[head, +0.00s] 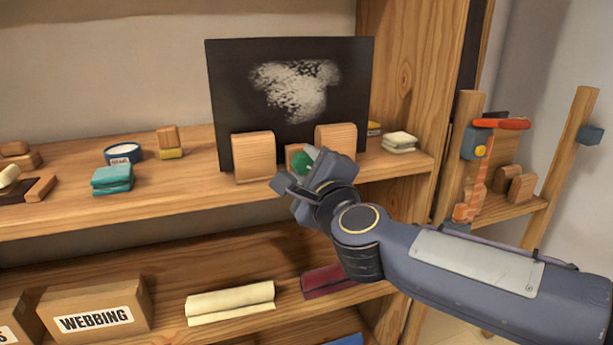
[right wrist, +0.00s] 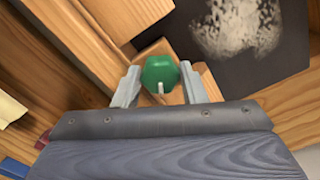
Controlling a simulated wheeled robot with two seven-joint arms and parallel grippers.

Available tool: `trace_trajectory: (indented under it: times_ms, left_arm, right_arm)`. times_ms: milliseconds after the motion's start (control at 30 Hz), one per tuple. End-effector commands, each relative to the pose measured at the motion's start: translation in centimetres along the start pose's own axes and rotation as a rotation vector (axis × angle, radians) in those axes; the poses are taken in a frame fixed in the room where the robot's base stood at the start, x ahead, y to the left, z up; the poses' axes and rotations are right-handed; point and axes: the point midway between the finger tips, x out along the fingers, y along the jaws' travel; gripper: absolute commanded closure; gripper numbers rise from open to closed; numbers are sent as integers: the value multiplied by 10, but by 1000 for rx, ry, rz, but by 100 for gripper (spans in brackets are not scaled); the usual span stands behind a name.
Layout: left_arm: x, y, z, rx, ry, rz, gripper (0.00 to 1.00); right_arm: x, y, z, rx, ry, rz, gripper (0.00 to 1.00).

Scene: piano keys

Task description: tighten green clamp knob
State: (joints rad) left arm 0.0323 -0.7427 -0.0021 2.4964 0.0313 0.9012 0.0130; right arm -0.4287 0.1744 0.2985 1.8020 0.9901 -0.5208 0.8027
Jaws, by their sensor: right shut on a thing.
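The green clamp knob (head: 300,162) sits at the front of a wooden clamp between two wooden blocks on the upper shelf. My right gripper (head: 299,170) reaches it from the front right and covers part of it. In the right wrist view the faceted knob (right wrist: 160,72) lies between the two grey fingers of my right gripper (right wrist: 160,88), which are shut on it. A black panel (head: 290,75) with a pale speckled patch stands upright behind the blocks. My left gripper is in neither view.
The left wooden block (head: 254,157) and right wooden block (head: 336,140) flank the knob closely. Folded teal cloths (head: 112,180), a round tub (head: 122,154) and pale cloths (head: 399,142) share the shelf (head: 200,190). A wooden upright (head: 425,80) stands to the right.

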Motion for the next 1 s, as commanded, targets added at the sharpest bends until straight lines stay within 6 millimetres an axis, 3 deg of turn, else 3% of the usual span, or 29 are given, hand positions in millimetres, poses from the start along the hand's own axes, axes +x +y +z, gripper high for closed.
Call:
trace_trajectory:
  times_ms: [433,1000]
  left_arm:
    - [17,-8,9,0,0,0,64]
    - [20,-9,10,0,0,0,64]
  right_arm:
    - [0,2,-1,306,1,0,85]
    - [0,1,0,394,1,1,85]
